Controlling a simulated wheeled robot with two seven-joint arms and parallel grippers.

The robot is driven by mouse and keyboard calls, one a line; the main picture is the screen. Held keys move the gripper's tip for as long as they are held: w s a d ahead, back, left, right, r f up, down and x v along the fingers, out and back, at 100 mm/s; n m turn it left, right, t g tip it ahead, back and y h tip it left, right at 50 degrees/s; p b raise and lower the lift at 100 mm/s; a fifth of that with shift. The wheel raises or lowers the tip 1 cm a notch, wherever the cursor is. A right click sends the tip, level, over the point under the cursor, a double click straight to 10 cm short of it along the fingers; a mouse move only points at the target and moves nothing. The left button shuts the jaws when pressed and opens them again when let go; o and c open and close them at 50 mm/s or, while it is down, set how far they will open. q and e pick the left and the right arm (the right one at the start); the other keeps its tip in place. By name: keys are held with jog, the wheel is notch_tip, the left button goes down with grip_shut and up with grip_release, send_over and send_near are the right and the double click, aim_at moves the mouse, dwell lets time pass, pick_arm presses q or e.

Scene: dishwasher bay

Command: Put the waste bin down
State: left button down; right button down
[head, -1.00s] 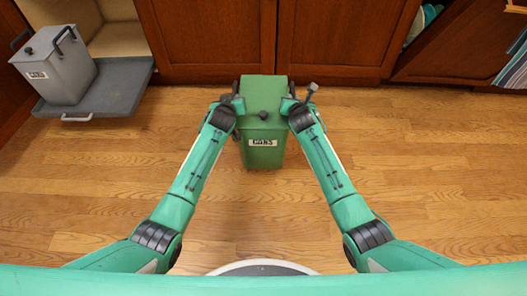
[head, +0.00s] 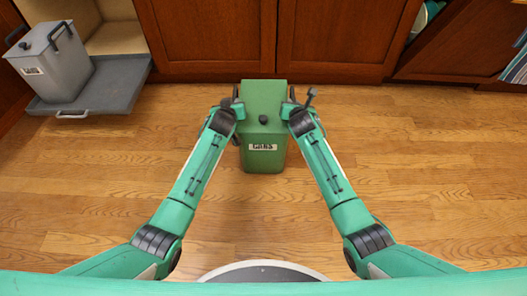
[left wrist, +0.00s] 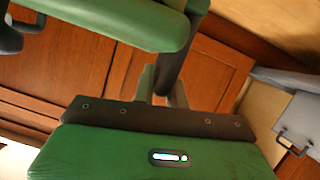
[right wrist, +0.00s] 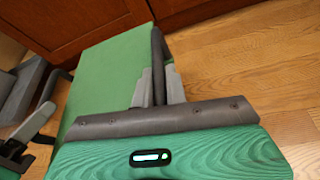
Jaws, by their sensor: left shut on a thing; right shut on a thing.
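The green waste bin (head: 263,157) stands upright in front of me, with a dark knob on its lid and a white label on its front. My left gripper (head: 236,98) is shut on the dark handle at its left side; the handle bar also shows between the fingers in the left wrist view (left wrist: 163,88). My right gripper (head: 291,98) is shut on the handle at its right side, with the fingers around the bar in the right wrist view (right wrist: 158,88). I cannot tell whether the bin's base touches the floor.
A grey bin (head: 62,77) stands on a pulled-out grey tray (head: 115,95) at the left, by an open cabinet. Closed wooden cabinet doors (head: 335,35) are behind the green bin. The wooden floor (head: 430,180) is clear on both sides.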

pick_arm(q)
jog(key=c, duration=1.4)
grip_release()
jog(key=shift+f, duration=0.1)
jog(key=shift+c, duration=0.2)
pick_arm(e)
jog(key=c, duration=1.4)
grip_release()
jog(key=shift+f, duration=0.1)
jog(key=shift+c, duration=0.2)
pick_arm(q)
jog(key=v, duration=1.2)
pick_arm(e)
jog(key=v, duration=1.2)
